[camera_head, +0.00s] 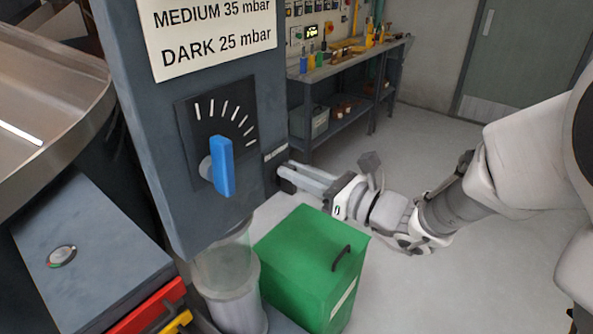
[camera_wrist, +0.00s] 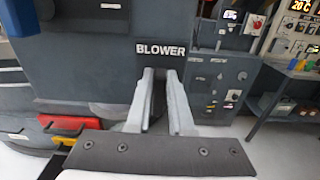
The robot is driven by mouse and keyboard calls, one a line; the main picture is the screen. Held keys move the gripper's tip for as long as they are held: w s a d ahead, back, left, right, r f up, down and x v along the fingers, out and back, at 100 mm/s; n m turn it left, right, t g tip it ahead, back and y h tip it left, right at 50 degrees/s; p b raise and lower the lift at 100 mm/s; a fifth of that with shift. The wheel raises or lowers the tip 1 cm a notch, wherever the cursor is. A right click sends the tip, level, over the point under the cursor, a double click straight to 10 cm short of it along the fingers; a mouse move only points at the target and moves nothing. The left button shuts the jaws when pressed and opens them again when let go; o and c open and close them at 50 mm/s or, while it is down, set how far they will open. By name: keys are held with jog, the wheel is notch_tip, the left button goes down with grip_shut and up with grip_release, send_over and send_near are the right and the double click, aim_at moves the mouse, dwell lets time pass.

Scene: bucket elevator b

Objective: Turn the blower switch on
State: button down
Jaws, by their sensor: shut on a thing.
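The BLOWER label (camera_wrist: 161,49) is on the grey panel, straight ahead in the wrist view. In the head view it shows edge-on as a small plate (camera_head: 276,151) on the column's right side. My gripper (camera_head: 284,175) reaches that side just below the label. In the wrist view its two fingers (camera_wrist: 160,76) come close together under the label, shut on the blower switch. The switch itself is mostly hidden between the fingertips, so its position cannot be read.
A blue lever (camera_head: 221,167) with a dial is on the column's front. A green box (camera_head: 312,268) stands below my gripper, beside a clear cylinder (camera_head: 228,280). A workbench (camera_head: 345,70) with tools is behind. Open floor lies to the right.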

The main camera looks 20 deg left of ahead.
jog(key=shift+m, duration=0.3)
jog(key=m+p, duration=0.1)
jog(key=w+m+p, duration=0.1)
jog(key=m+p, duration=0.1)
jog(key=shift+d+r+m+p, duration=0.1)
jog(key=shift+d+m+p, duration=0.05)
jog(key=shift+m+p, duration=0.15)
jog(key=m+p, duration=0.3)
jog(key=p, duration=0.1)
jog(key=m+p, duration=0.1)
jog(key=m, duration=0.1)
jog(key=shift+w+d+f+m+p, duration=0.1)
jog(key=shift+w+f+m+p, duration=0.2)
jog(key=shift+w+p, duration=0.1)
jog(key=m+p, duration=0.2)
jog(key=p, duration=0.1)
jog(key=f+m+p, duration=0.1)
jog(key=m+p, duration=0.5)
jog(key=shift+w+f, duration=0.2)
jog(key=shift+f, duration=0.3)
jog(key=c, duration=0.8)
grip_release()
jog(key=shift+d, duration=0.1)
